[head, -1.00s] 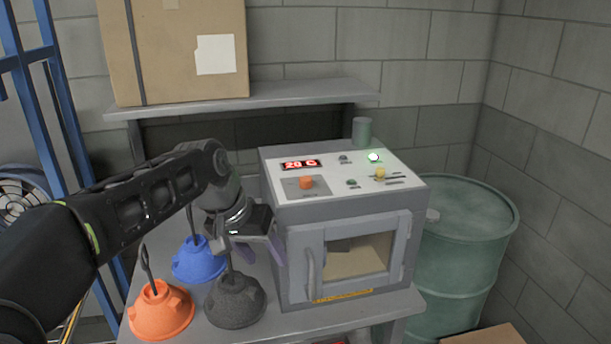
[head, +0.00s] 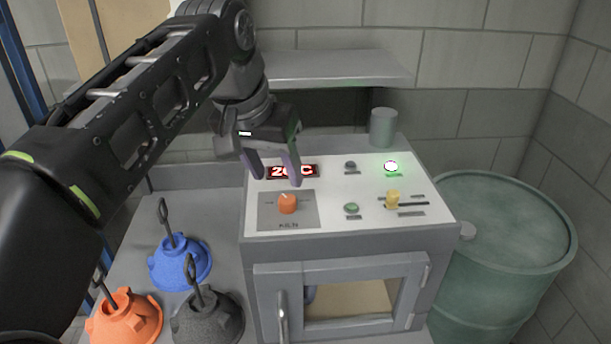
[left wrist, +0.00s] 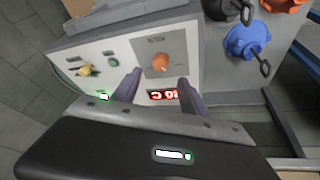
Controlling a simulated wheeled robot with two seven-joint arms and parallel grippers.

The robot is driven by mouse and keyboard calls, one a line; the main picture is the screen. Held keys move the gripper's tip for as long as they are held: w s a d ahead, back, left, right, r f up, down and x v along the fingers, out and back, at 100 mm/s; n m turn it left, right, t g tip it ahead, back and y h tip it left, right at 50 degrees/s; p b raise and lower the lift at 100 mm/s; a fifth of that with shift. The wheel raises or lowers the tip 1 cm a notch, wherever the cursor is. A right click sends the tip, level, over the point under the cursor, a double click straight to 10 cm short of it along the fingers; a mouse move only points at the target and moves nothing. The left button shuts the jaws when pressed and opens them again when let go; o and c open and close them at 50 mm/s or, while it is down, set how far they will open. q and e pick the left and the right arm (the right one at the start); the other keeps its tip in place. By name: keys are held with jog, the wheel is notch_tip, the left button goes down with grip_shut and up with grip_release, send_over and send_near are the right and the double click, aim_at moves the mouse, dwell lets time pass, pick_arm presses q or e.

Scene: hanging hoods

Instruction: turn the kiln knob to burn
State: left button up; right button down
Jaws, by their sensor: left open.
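The orange kiln knob (head: 287,204) sits on a grey plate marked KILN on the white top panel of the kiln (head: 345,245). My left gripper (head: 276,178) is open and empty above the panel, just behind the knob in the head view, with its fingers pointing down. In the left wrist view the knob (left wrist: 160,62) shows beyond and between the two fingertips (left wrist: 158,80), apart from them. The red display (head: 292,171) is partly covered by a finger; it shows as lit in both views. The knob's small side labels are too small to read. My right gripper is out of view.
A green button (head: 351,208), a yellow slider (head: 392,199) and a lit green lamp (head: 391,166) share the panel. A grey cup (head: 383,127) stands behind it. Blue (head: 179,262), orange (head: 124,318) and dark grey (head: 208,318) hoods stand left. A green drum (head: 505,250) stands right.

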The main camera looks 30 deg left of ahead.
aim_at(286, 199)
pick_arm(q)
jog(key=shift+s+f+b, duration=0.15)
jog(key=shift+f+b, duration=0.4)
jog(key=shift+b, duration=0.15)
jog(key=shift+b+x, duration=1)
jog(key=shift+b, duration=0.05)
jog(key=x, duration=0.3)
jog(key=shift+p, duration=0.35)
jog(key=shift+w+f, duration=0.35)
jog(key=shift+f, duration=0.3)
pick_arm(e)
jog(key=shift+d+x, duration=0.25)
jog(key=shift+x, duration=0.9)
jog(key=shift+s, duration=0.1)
pick_arm(q)
grip_shut()
